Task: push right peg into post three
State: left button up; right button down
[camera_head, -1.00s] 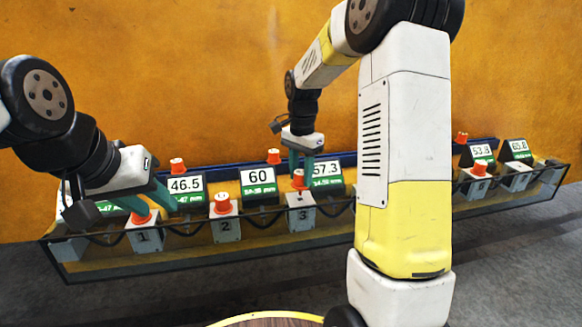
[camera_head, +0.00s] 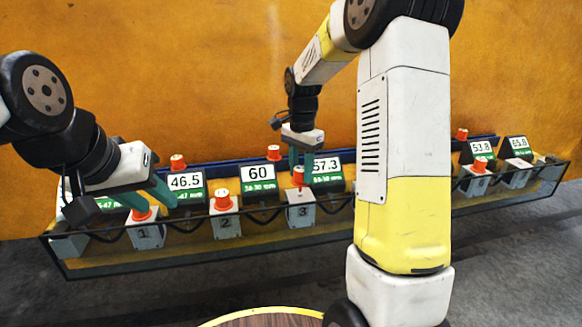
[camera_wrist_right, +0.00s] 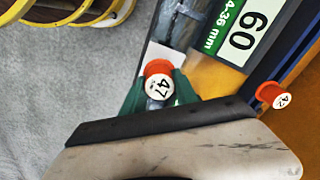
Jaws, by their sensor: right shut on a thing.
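Post three (camera_head: 301,212) is a grey block marked 3 in the front row of the long tray. The right peg (camera_head: 299,177), an orange spool, stands upright at its top. My right gripper (camera_head: 300,168) points down over it, its teal fingers shut on the peg. In the right wrist view the peg (camera_wrist_right: 158,82) shows a white top marked 47 between the green fingers (camera_wrist_right: 158,92). How deep its lower end sits is hidden. My left gripper (camera_head: 150,200) looks open, with fingers close to the orange peg (camera_head: 141,213) on post one (camera_head: 146,236); contact is unclear.
Post two (camera_head: 226,226) carries another orange peg (camera_head: 222,201). Displays reading 46.5 (camera_head: 186,182), 60 (camera_head: 258,173) and 57.3 (camera_head: 327,167) stand behind the posts. My right arm hides part of the tray.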

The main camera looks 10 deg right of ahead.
aim_at(301, 168)
jog(key=shift+f, duration=2.35)
jog(key=c, duration=0.9)
grip_release()
jog(key=shift+o, duration=0.2)
notch_tip(301, 168, up, 8)
jog(key=shift+f, duration=0.15)
